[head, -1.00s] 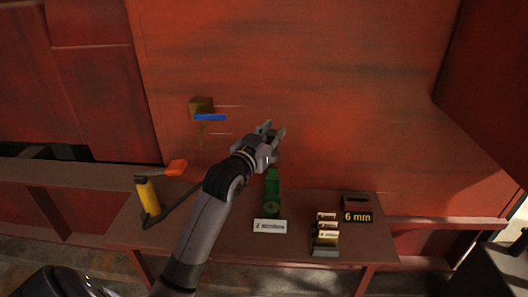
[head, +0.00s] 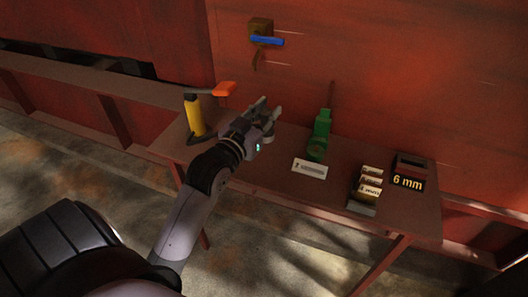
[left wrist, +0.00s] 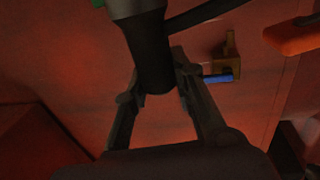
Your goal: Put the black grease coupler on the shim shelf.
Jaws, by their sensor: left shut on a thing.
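My left gripper (head: 269,112) is above the red-brown table (head: 265,185), left of the green tool. In the left wrist view its fingers (left wrist: 160,82) are shut on a black cylinder (left wrist: 153,58), which looks like the black grease coupler. A dark hose-like strip runs off to the right behind it. In the head view the fingers mostly hide the held piece. No label reading shim shelf is legible; the table carries gold shim packets (head: 369,184) in a small holder. My right gripper is not in view.
A yellow cylinder (head: 194,116) with an orange handle (head: 224,89) stands at the table's left. A green tool (head: 319,138), a white label (head: 310,168) and a dark box marked 6 mm (head: 411,168) are there too. A blue-handled valve (head: 266,41) is on the red wall.

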